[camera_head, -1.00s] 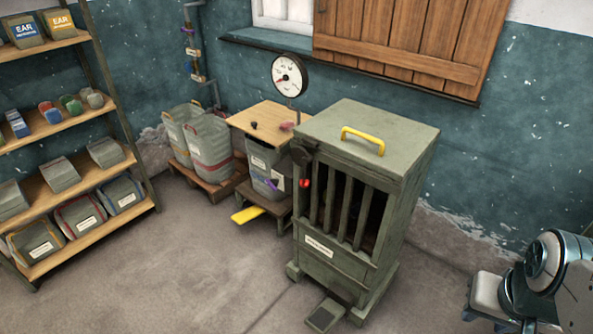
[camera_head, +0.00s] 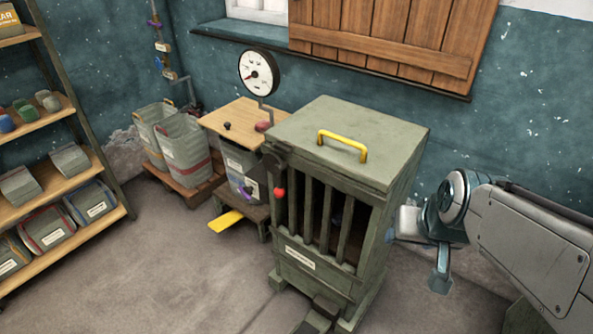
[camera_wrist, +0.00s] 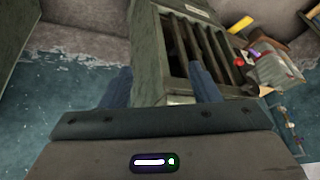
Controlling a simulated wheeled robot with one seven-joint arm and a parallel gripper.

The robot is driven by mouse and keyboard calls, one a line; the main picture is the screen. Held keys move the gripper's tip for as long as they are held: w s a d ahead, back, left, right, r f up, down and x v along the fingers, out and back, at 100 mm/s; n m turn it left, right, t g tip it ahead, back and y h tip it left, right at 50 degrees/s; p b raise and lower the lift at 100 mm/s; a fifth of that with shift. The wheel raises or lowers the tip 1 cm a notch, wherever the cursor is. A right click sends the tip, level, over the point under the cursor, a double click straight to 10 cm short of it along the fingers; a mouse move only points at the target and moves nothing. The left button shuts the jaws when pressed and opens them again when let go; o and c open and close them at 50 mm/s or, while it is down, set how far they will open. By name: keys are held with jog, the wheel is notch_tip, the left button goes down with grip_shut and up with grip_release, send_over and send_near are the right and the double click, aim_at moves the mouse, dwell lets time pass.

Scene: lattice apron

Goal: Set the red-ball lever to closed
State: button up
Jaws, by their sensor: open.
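The red-ball lever (camera_head: 280,191) is at the left front corner of a grey-green cabinet (camera_head: 355,150), by its barred front. Its red ball hangs below a dark pivot at the upper corner. In the wrist view the red ball (camera_wrist: 254,54) is small, at the right, beyond the bars. My gripper (camera_wrist: 164,84) is open and empty, its two blue fingers apart in front of the cabinet's image. In the head view my arm comes in from the right, with its end beside the cabinet's right side, well apart from the lever.
A yellow handle (camera_head: 343,145) is on the cabinet's top and a pedal at its foot. A round gauge (camera_head: 259,73) stands behind a small wooden-topped table (camera_head: 235,120). The floor in front is clear.

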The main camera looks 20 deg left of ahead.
jog(key=w+a+f+t+y+b, duration=0.1)
jog(key=w+a+f+t+b, duration=0.25)
jog(key=w+a, duration=0.35)
jog(key=w+a+f+n+t+y+b, duration=0.15)
jog(key=w+a+f+b, duration=0.3)
jog(key=a, duration=0.45)
jog(key=w+a+f+t+y+b, duration=0.1)
jog(key=w+a+f+t+b, duration=0.25)
jog(key=w+a+b, duration=0.35)
jog(key=m+t+h+b, duration=0.3)
jog(key=t+h+b, duration=0.2)
jog(key=b, duration=0.3)
send_near(277, 195)
jog(key=shift+n+g, duration=0.25)
jog(key=w, duration=0.3)
jog(key=w+b, duration=0.1)
jog(key=w, duration=0.3)
jog(key=w+b, duration=0.1)
jog(key=w, duration=0.2)
jog(key=shift+w+d+r, duration=0.15)
jog(key=shift+d+r, duration=0.05)
jog(key=shift+r, duration=0.05)
grip_shut()
jog(key=shift+a, duration=0.15)
